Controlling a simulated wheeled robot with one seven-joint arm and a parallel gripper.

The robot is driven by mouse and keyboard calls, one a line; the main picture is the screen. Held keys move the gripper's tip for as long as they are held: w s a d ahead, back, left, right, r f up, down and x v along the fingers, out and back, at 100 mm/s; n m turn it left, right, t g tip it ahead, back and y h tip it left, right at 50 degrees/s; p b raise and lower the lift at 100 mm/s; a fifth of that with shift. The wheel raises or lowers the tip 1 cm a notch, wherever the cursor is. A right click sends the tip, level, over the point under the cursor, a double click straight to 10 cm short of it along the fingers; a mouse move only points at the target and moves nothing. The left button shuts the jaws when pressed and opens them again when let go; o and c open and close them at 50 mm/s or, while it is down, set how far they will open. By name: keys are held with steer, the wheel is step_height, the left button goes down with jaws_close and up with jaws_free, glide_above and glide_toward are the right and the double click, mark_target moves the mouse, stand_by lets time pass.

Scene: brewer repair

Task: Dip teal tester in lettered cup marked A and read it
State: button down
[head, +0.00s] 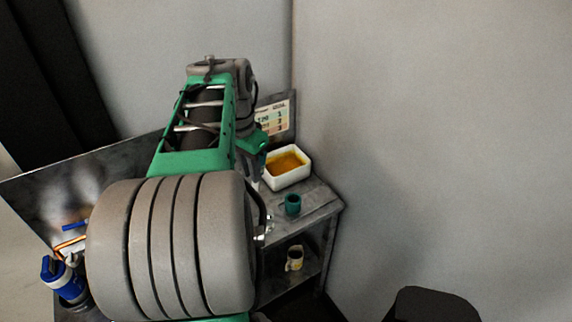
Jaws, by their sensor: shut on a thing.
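My gripper (253,172) is at the far end of my green and grey arm, over the bench beside a white tray, largely hidden by the arm. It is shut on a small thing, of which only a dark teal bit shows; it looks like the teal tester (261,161). A teal cup (292,205) stands on the bench top, to the right of and below my gripper in the picture. A cream and yellow cup (294,258) stands on the lower shelf. I cannot read a letter on either cup. A chart (281,116) with coloured, numbered rows stands at the back.
The white tray (289,183) holds an orange-brown liquid. The grey bench (318,199) ends at the right, close to the wall. Blue items (65,280) are at the lower left. A dark rounded object (435,305) is at the lower right. My arm hides much of the bench.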

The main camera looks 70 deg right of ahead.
mark_target(254, 189)
steer(key=w+a+f+h, duration=0.1)
steer(key=w+a+f, duration=0.4)
steer(key=w+f, duration=0.2)
steer(key=s+d+m, duration=0.1)
steer(key=s+d, duration=0.1)
steer(key=s+d+f+m+g, duration=0.1)
steer(key=s+d, duration=0.1)
steer(key=d, duration=0.1)
steer(key=s+d+f+m+g+h, duration=0.1)
steer(key=s+d, duration=0.1)
steer(key=d, duration=0.1)
steer(key=shift+d+m, duration=0.15)
steer(key=shift+m, duration=0.15)
step_height(254, 189, down, 10)
steer(key=b, duration=0.7)
steer(key=shift+w+b, duration=0.1)
steer(key=shift+b, duration=0.25)
steer(key=shift+f, duration=0.1)
steer(key=shift+r, duration=0.2)
steer(key=shift+r+p, duration=2.75)
steer(key=shift+r, duration=1.4)
